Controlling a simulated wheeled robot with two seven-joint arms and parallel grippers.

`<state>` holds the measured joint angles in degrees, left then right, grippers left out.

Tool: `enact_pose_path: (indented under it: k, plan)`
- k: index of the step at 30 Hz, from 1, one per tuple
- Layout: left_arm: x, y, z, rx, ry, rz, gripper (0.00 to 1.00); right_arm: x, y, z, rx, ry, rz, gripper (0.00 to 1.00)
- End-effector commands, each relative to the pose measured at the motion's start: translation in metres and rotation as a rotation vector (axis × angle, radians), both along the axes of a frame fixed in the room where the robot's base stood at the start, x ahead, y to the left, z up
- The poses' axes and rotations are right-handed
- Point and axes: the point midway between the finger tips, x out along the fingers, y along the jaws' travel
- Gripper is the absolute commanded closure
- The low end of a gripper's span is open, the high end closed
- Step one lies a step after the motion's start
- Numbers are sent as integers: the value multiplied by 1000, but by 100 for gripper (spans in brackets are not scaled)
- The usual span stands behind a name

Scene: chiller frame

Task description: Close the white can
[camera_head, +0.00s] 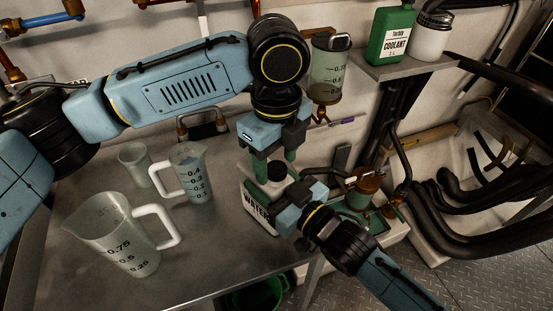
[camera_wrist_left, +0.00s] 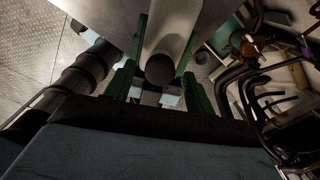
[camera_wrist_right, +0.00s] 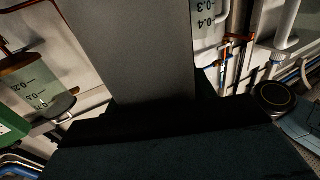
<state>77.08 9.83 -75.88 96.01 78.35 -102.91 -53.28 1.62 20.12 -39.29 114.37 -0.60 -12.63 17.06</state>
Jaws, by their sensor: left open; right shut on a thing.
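The white can (camera_head: 257,207), lettered "WATER", stands near the table's front right edge. Its black cap (camera_head: 277,171) is at the top; I cannot tell how tightly it sits. My left gripper (camera_head: 275,164) comes down from above, open, with its green fingers on either side of the cap. In the left wrist view the dark round cap (camera_wrist_left: 160,69) lies between the fingers, with gaps at both sides. My right gripper (camera_head: 281,211) is shut on the can from the lower right and hides part of it. The can's pale side (camera_wrist_right: 130,50) fills the middle of the right wrist view.
A large measuring jug (camera_head: 125,240), a smaller jug (camera_head: 190,175) and a cup (camera_head: 134,163) stand left on the metal table (camera_head: 215,245). A green coolant bottle (camera_head: 390,38) and a white jar (camera_head: 431,38) stand on a shelf. Black hoses (camera_head: 450,215) crowd the right.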

Motion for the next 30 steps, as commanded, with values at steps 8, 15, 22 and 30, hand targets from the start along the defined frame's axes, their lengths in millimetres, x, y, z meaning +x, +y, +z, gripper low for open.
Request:
enact_pose_path:
  k: [8,15,22,30]
  plan:
    - [0,0,35,0,-3,-1,45,0,0,-1,-2,2,0,100]
    - [0,0,37,0,-1,0,45,0,0,-1,-1,2,0,100]
    - [0,0,39,0,-1,75,58,0,0,-1,-1,2,0,100]
    - [1,0,50,-1,-3,507,58,0,0,-1,-1,2,0,100]
